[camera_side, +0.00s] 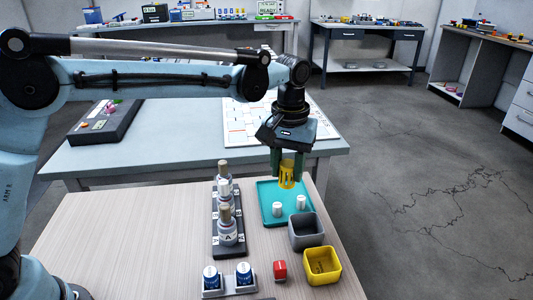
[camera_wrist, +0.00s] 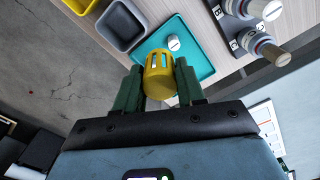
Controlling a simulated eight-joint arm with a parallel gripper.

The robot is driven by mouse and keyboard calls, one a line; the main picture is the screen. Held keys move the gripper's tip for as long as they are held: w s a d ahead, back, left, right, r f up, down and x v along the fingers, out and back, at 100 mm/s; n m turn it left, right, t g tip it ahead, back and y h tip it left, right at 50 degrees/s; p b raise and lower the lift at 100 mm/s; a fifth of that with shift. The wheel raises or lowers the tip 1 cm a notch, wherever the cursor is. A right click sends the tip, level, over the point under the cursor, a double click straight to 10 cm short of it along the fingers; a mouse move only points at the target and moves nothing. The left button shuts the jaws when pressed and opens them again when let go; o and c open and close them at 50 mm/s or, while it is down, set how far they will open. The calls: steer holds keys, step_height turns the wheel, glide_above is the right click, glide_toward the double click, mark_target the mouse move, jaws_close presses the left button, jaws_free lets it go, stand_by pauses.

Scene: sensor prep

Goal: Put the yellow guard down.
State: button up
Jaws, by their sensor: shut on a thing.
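The yellow guard (camera_side: 287,174) is a small slotted cylinder. My gripper (camera_side: 287,168) is shut on it and holds it above the far part of the teal tray (camera_side: 268,190). In the wrist view the guard (camera_wrist: 160,76) sits between the two green fingers of my gripper (camera_wrist: 160,84). The guard looks clear of the tray in the side view, though the exact gap is hard to tell. Two white cylinders, a left one (camera_side: 277,209) and a right one (camera_side: 300,202), stand on the near part of the tray.
A grey bin (camera_side: 306,232) and a yellow bin (camera_side: 322,266) stand in front of the tray. A dark rack with bottles (camera_side: 227,232) stands left of the tray. Two blue-labelled jars (camera_side: 243,273) stand at the front.

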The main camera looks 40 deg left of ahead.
steer(key=w+a+f, duration=0.4)
steer(key=a, duration=0.1)
steer(key=w+a+f, duration=0.3)
steer(key=shift+a, duration=0.25)
steer(key=shift+w+f, duration=0.1)
steer(key=shift+f, duration=1.95)
steer(key=shift+f, duration=0.15)
steer(key=o, duration=0.8)
